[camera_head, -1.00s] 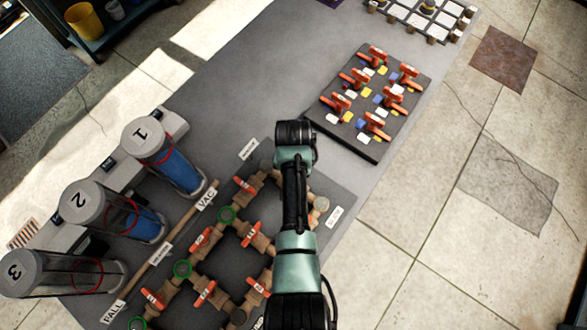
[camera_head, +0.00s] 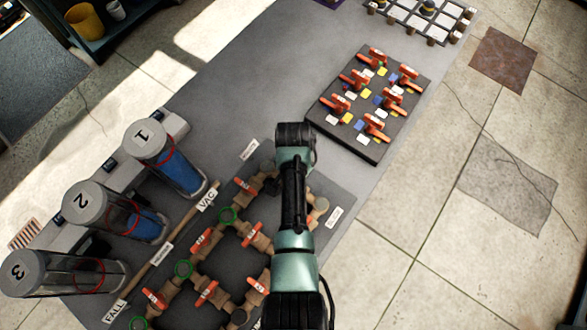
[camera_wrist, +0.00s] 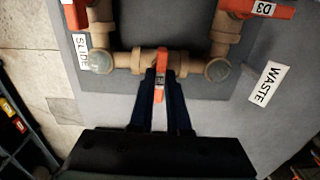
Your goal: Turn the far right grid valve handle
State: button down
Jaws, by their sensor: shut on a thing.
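The valve grid (camera_head: 228,262) of tan pipes with orange handles lies on a dark plate at the lower middle in the head view. In the wrist view, an orange valve handle (camera_wrist: 159,96) sits on a tan pipe run (camera_wrist: 122,59) between two round-capped elbows. My gripper (camera_wrist: 160,74) is shut on this handle, with a dark finger on each side of it. The handle looks roughly crosswise to the pipe. A "SLIDE" label (camera_wrist: 81,52) is to its left and a "WASTE" label (camera_wrist: 268,83) to its right. In the head view my arm hides this handle.
Another orange handle, marked D3 (camera_wrist: 266,9), is close by at the upper right. Clear cylinders (camera_head: 165,160) numbered 1 to 3 stand left of the grid. A black board (camera_head: 345,140) with several orange handles lies at the upper right. Grey table is clear above the grid.

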jog(key=shift+w, duration=0.1)
jog(key=c, duration=0.9)
grip_release()
jog(key=shift+r, duration=0.1)
notch_tip(320, 180, up, 13)
jog(key=shift+f+b, duration=0.1)
jog(key=shift+b, duration=0.7)
